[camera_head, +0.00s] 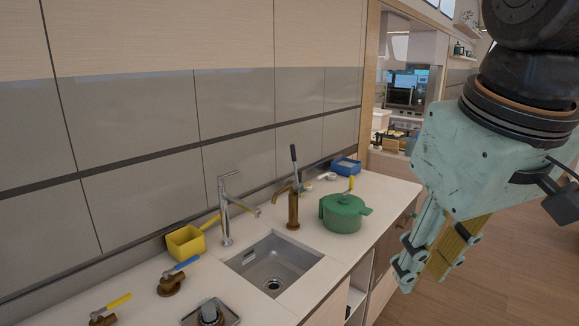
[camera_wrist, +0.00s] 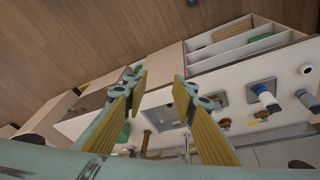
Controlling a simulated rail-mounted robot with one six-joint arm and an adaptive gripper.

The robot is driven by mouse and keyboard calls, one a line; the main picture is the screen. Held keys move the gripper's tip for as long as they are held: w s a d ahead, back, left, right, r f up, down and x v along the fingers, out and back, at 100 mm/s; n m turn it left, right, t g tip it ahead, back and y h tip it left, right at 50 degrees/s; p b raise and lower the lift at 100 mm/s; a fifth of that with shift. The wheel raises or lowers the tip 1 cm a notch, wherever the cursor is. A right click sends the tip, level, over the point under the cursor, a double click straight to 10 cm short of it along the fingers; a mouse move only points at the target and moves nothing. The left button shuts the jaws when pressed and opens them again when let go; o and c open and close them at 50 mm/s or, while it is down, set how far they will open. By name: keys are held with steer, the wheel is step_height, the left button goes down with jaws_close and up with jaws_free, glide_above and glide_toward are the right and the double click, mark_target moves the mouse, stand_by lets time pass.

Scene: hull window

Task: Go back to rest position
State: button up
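My gripper (camera_head: 422,272) hangs in the air at the right of the head view, clear of the counter's right side. Its fingers are pale green with yellow pads. In the wrist view my gripper (camera_wrist: 158,80) has its two fingers well apart with nothing held between them. Beyond the fingers, the counter with its sink (camera_wrist: 163,117) shows tilted and at a distance. Nothing touches the gripper.
The counter (camera_head: 375,195) carries a sink (camera_head: 272,265), a green pot (camera_head: 343,214), a chrome tap (camera_head: 225,210), a brown tap (camera_head: 293,205), a yellow container (camera_head: 186,243) and valves with blue and yellow handles. Open wooden floor (camera_head: 480,275) lies at the right.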

steer(key=s+d+f+m+b, duration=0.1)
steer(key=s+d+f+m, duration=0.1)
steer(key=s+f, duration=0.3)
steer(key=s+m, duration=0.1)
steer(key=s, duration=0.3)
steer(key=shift+s+d+f, duration=0.25)
steer(key=shift+d+f, duration=0.05)
steer(key=shift+f, duration=0.1)
stand_by(0.7)
